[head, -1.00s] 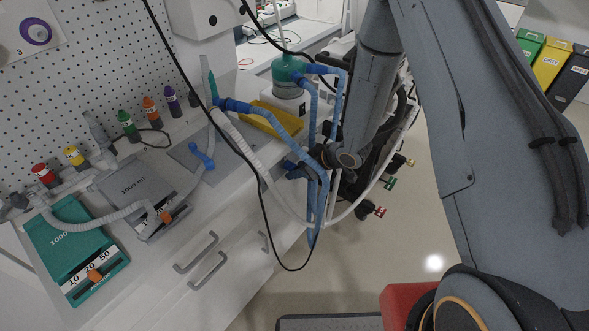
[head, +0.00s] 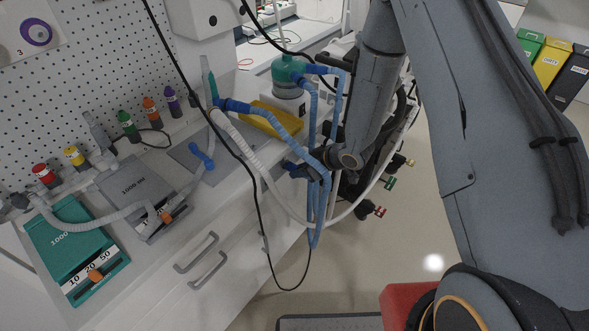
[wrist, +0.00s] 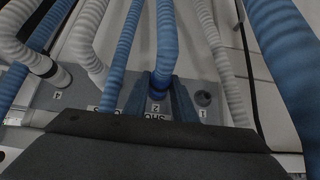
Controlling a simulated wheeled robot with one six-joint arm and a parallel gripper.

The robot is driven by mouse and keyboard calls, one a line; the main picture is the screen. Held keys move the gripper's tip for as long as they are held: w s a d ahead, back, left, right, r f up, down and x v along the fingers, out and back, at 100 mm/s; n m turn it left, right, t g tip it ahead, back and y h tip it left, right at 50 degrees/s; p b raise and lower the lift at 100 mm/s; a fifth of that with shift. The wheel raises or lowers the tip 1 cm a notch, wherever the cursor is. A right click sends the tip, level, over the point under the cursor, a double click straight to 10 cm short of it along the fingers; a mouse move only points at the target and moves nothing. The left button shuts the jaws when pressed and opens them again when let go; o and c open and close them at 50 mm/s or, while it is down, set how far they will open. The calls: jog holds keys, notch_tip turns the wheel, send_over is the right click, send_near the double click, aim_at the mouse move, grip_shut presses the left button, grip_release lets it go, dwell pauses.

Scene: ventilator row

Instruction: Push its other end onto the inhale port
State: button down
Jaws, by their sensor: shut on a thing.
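My gripper (wrist: 161,104) is shut on the blue cuff of a blue corrugated hose (wrist: 166,38). In the head view my gripper (head: 299,172) is at the side of the ventilator, among blue and white hoses. In the wrist view the cuff is over the grey port panel (wrist: 72,98), by the label 2. I cannot tell whether it is seated on a port. A bare dark port (wrist: 204,98) is just right of my gripper, above the label 1. The panel lettering is partly hidden by my gripper, so I cannot read which port is inhale.
Blue and white hoses (wrist: 91,42) crowd both sides of my gripper. A black cable (head: 256,200) hangs in front of the bench. A yellow tray (head: 262,122) and green humidifier (head: 287,72) stand behind the hoses. Teal and grey test lungs (head: 80,245) lie at left.

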jog(key=shift+s+d+p, duration=0.25)
jog(key=shift+s+d, duration=0.5)
jog(key=shift+d, duration=0.15)
jog(key=shift+s+d+p, duration=0.25)
jog(key=shift+s+d, duration=0.45)
jog(key=shift+d, duration=0.2)
